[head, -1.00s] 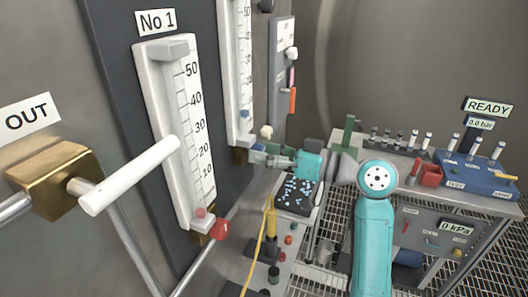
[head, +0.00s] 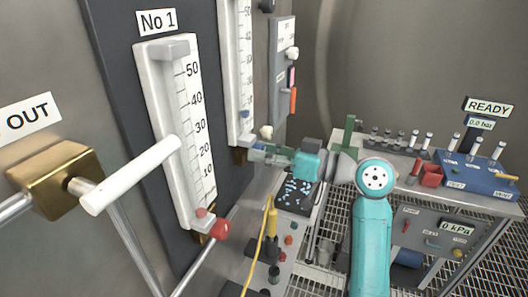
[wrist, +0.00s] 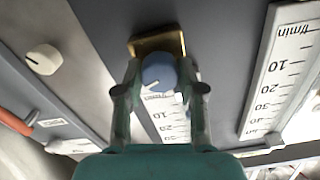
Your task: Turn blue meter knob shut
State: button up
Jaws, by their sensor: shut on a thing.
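The blue meter knob (wrist: 158,72) sits at the end of a flow meter, on a brass block (wrist: 157,41), in the wrist view. It is round, with a pale pointer line running toward its lower left. My gripper (wrist: 160,88) has one finger on each side of the knob and is shut on it. In the head view my gripper (head: 262,152) reaches left to the foot of the second meter (head: 240,75). The knob is hidden or too small to make out there.
The No 1 meter (head: 175,120) with a red knob (head: 221,228) stands nearer on the panel. A white lever (head: 130,178) sticks out at left. A cream knob (wrist: 44,59) and an orange handle (wrist: 17,122) are beside my gripper. A bench with a blue tester (head: 470,173) stands at right.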

jog(key=shift+f+n, duration=0.1)
jog(key=shift+n, duration=6.6)
jog(key=shift+s, duration=0.1)
jog(key=o, duration=1.1)
jog(key=shift+o, duration=0.2)
jog(key=shift+d, duration=0.1)
jog(key=v, duration=1.1)
jog(key=shift+s+d, duration=0.15)
jog(key=shift+d, duration=0.2)
